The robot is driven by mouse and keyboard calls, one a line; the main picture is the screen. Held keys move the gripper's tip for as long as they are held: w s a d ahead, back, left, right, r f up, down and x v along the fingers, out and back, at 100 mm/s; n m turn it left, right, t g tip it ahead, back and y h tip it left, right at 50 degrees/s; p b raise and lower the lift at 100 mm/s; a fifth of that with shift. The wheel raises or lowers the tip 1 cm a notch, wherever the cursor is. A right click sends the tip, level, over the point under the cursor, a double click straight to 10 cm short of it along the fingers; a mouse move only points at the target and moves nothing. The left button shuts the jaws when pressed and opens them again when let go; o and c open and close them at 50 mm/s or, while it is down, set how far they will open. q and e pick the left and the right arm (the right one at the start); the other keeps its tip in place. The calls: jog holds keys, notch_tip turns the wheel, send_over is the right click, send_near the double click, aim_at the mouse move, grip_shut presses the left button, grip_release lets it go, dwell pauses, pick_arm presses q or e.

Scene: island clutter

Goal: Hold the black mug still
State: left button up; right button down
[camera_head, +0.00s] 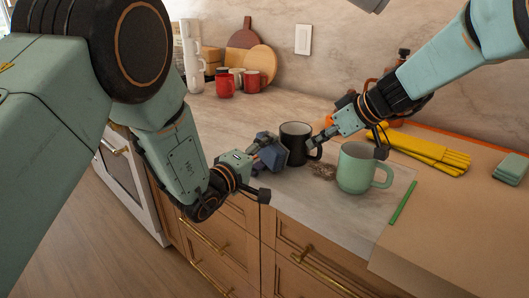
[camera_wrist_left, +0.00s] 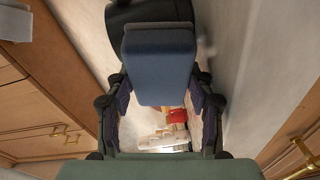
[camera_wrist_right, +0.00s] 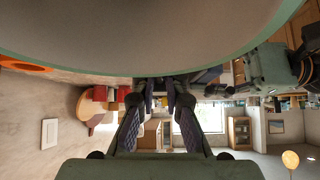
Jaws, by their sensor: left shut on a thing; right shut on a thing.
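The black mug (camera_head: 294,131) stands upright on the counter in the head view, and part of it shows in the left wrist view (camera_wrist_left: 150,12). My right gripper (camera_head: 314,142) is shut at the mug's handle side, on what looks like its handle. The grip is mostly hidden; in the right wrist view the fingertips (camera_wrist_right: 160,88) are close together below a large green-rimmed shape. My left gripper (camera_head: 264,149) is shut on a blue block (camera_wrist_left: 160,62), which is against or very near the mug's left side. The block also shows in the head view (camera_head: 273,154).
A green mug (camera_head: 355,170) stands close in front of my right gripper. A brown speckled patch (camera_head: 323,171) lies between the mugs. Red mugs (camera_head: 225,84) stand at the back.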

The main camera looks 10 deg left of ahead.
aim_at(275, 160)
pick_arm(q)
jog(key=shift+w+d, duration=0.25)
jog(key=shift+w, duration=0.05)
pick_arm(e)
jog(key=shift+f, duration=0.1)
pick_arm(q)
jog(key=shift+s+d, duration=0.6)
jog(key=shift+d, duration=0.2)
jog(key=shift+s+d, duration=0.55)
jog(key=shift+d, duration=0.2)
pick_arm(e)
jog(key=shift+a, duration=0.1)
jog(key=shift+s, duration=0.1)
pick_arm(q)
jog(key=shift+a, duration=0.1)
jog(key=shift+w+a, duration=0.5)
jog(key=shift+a, duration=0.3)
jog(key=shift+w+a, duration=0.5)
jog(key=shift+a, duration=0.3)
jog(key=a+v, duration=0.1)
jog(key=v, duration=0.6)
jog(key=shift+w, duration=0.25)
